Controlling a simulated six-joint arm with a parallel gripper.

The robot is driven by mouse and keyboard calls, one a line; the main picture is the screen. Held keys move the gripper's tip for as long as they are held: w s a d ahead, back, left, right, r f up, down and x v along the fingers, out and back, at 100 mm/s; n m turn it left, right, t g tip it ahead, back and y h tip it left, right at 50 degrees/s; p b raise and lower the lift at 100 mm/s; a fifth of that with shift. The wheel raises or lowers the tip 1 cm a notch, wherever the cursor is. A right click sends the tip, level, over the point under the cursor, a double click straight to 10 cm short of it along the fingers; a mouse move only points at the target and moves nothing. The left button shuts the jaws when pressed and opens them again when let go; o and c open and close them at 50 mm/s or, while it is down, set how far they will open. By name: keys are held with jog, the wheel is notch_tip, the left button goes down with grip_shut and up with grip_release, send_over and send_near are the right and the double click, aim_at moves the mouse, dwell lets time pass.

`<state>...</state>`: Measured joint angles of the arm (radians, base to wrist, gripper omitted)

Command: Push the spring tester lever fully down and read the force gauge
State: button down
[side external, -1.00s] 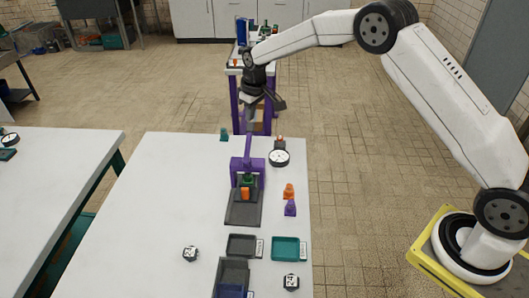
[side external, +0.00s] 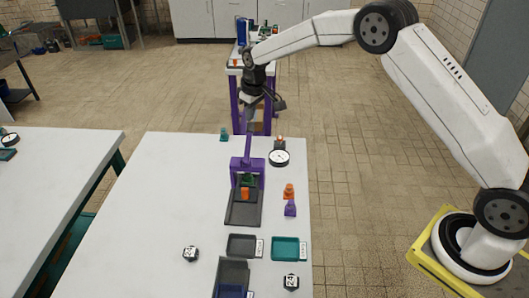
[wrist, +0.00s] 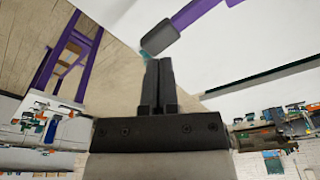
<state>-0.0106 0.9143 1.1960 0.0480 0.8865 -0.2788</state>
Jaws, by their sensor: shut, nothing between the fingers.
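The spring tester (side external: 243,180) is a purple frame on a dark base plate, with a green part and an orange piece inside it. Its purple lever (side external: 249,146) sticks up and back from the frame. In the wrist view the lever (wrist: 198,12) ends in a grey grip (wrist: 160,38) just beyond the fingertips. My gripper (side external: 251,122) is above the lever's end, with its fingers shut and empty. In the wrist view the fingertips (wrist: 158,62) look very close to the grip; I cannot tell if they touch. The round white gauge (side external: 279,158) stands right of the tester; its reading is too small to tell.
Orange (side external: 289,191) and purple (side external: 290,208) pieces stand right of the tester. A dark tray (side external: 241,245), a teal tray (side external: 286,248) and small marked blocks are nearer the front. A small teal piece (side external: 224,134) stands at the back edge. The table's left side is clear.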

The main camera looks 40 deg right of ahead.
aim_at(251, 135)
jog(key=shift+f, duration=4.1)
dwell(0.3)
jog(key=shift+r, duration=6.1)
jog(key=s+d+f+m, duration=0.1)
jog(key=s+m, duration=0.2)
jog(key=s, duration=2.9)
jog(key=shift+d+t, duration=0.15)
jog(key=shift+t, duration=0.25)
